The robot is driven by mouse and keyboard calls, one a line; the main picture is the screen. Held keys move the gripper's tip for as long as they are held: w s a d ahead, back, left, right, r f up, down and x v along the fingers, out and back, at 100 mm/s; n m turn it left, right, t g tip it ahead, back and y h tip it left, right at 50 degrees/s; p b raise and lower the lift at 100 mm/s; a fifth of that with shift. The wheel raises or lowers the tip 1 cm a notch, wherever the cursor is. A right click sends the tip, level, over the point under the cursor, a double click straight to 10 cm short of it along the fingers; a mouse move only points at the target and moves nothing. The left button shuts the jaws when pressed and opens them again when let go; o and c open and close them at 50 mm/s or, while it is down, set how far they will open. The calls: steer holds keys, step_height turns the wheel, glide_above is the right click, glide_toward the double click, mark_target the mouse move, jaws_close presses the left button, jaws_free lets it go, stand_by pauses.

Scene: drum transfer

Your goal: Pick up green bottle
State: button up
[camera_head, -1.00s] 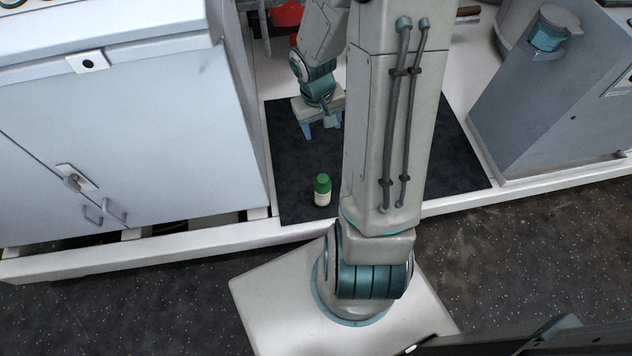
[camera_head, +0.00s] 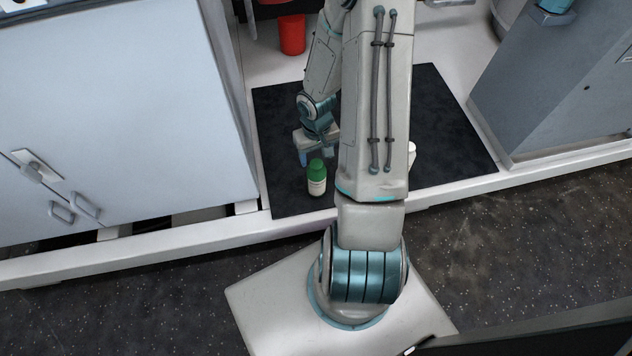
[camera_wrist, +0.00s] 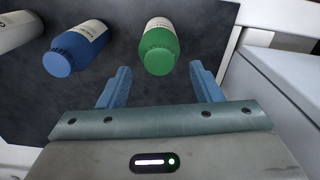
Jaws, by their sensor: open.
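The green bottle (camera_head: 317,178), with a green cap and a pale label, stands upright on the dark mat (camera_head: 285,110) near its front edge. In the wrist view the green bottle (camera_wrist: 159,47) lies ahead of the gap between the fingers, roughly centred. My gripper (camera_head: 318,155) is just behind the bottle in the head view, and it also shows in the wrist view (camera_wrist: 160,88) with its two blue fingers apart and nothing between them. I cannot tell whether a finger touches the bottle.
In the wrist view a blue-capped bottle (camera_wrist: 76,48) stands left of the green one, with a white bottle (camera_wrist: 18,30) further left. A grey cabinet (camera_head: 110,110) stands left of the mat and a grey machine (camera_head: 560,90) right. A red container (camera_head: 292,35) is behind.

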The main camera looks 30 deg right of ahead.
mark_target(317, 163)
steer(key=shift+f+b, duration=1.65)
steer(key=shift+f, duration=1.1)
steer(key=shift+r, duration=0.1)
jaws_close()
